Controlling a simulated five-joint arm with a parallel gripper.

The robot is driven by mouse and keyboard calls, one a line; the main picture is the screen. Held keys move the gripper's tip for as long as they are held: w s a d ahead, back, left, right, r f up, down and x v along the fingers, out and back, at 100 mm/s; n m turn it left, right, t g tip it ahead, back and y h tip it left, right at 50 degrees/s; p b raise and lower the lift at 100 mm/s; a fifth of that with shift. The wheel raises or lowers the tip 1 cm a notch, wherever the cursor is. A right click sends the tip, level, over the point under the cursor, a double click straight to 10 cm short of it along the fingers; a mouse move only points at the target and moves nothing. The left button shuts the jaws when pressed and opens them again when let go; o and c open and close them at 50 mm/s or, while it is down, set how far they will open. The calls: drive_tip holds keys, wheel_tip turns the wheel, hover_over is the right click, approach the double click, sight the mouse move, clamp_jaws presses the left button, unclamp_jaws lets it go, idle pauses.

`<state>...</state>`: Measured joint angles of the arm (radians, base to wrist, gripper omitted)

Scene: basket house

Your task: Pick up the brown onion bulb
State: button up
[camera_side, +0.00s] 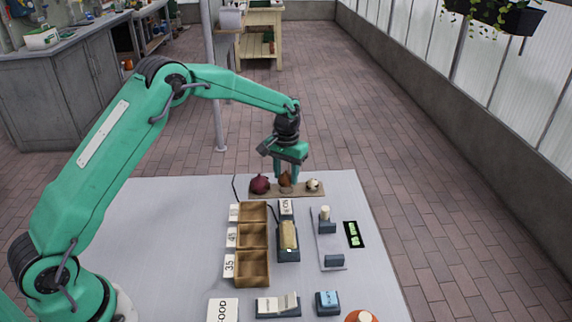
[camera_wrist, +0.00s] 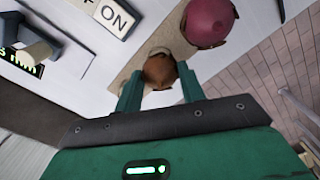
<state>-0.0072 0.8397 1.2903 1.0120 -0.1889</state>
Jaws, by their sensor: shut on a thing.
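The brown onion bulb (camera_side: 285,180) is the middle one of three bulbs on a brown board (camera_side: 300,190) at the far side of the table. My gripper (camera_side: 286,180) reaches down over it and is shut on it. In the wrist view the brown onion (camera_wrist: 159,72) sits between the two green fingers of my gripper (camera_wrist: 159,85). I cannot tell whether the onion touches the board. A dark red onion (camera_side: 260,184) stands to its left in the side view, and it also shows in the wrist view (camera_wrist: 208,22). A whitish bulb (camera_side: 313,185) stands to its right.
Open wooden boxes (camera_side: 252,237) with number cards stand in a column nearer the camera. A switch block with a tan part (camera_side: 288,237), a sliding post (camera_side: 325,215) and a green display (camera_side: 354,234) lie to the right. The table's left half is mostly bare.

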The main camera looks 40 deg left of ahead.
wheel_tip(320, 180, up, 3)
drive_tip(key=shift+d+f, duration=0.15)
drive_tip(key=s+d+r, duration=0.6)
drive_tip(key=d, duration=0.3)
drive_tip(key=shift+d+r, duration=0.25)
drive_tip(key=shift+d, duration=0.15)
drive_tip(key=s+d+n, duration=0.3)
drive_tip(key=s+n, duration=0.3)
drive_tip(key=s, duration=0.3)
drive_tip(key=shift+d+f+n, duration=0.25)
drive_tip(key=shift+d+n, duration=0.15)
drive_tip(key=shift+s+f, duration=0.1)
drive_tip(key=shift+f, duration=0.1)
drive_tip(key=shift+f, duration=2.35)
drive_tip(key=shift+f, duration=0.45)
